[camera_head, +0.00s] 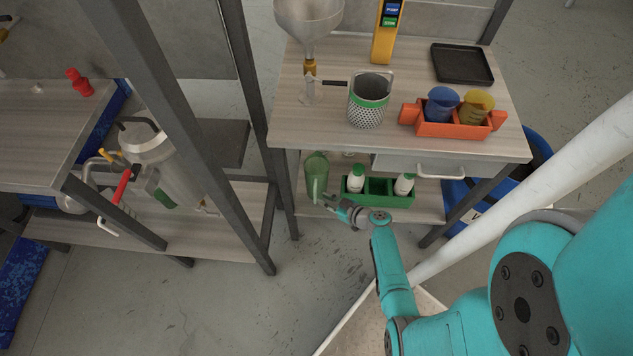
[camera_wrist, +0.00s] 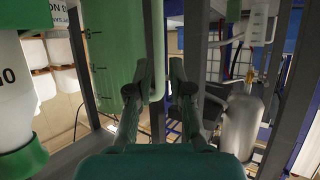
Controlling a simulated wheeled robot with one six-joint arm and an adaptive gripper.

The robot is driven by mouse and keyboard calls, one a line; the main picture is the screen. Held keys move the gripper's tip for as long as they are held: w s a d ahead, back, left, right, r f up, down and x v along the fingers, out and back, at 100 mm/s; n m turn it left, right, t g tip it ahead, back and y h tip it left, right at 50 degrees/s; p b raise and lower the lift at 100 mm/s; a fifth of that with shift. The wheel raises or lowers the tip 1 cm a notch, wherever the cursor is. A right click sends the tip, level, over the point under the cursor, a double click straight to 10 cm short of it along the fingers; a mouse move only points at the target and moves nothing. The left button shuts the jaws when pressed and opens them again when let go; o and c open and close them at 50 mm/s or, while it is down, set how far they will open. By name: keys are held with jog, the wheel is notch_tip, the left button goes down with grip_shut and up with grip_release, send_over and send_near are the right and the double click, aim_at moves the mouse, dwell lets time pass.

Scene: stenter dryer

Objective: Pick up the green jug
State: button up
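The green jug (camera_head: 316,172) stands upright on the lower shelf of the right-hand table. It is translucent, with scale marks, and its handle faces right. In the wrist view the jug (camera_wrist: 113,55) fills the upper left, close up, with its vertical handle (camera_wrist: 158,50) beside it. My gripper (camera_head: 338,205) reaches in at the shelf's front, just right of and in front of the jug. In the wrist view the two fingers of my gripper (camera_wrist: 163,75) are apart, with the handle showing in the gap. I cannot tell whether either finger touches it.
A green crate (camera_head: 378,199) with white bottles stands just right of the jug. The tabletop (camera_head: 300,125) overhangs the shelf. A dark frame post (camera_head: 291,205) stands left of the jug. A drawer (camera_head: 405,166) hangs under the tabletop.

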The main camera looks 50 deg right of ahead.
aim_at(315, 194)
jog(key=x, duration=0.5)
jog(key=shift+w+r, duration=0.25)
jog(key=shift+r, duration=0.05)
grip_shut()
jog(key=shift+r, duration=0.1)
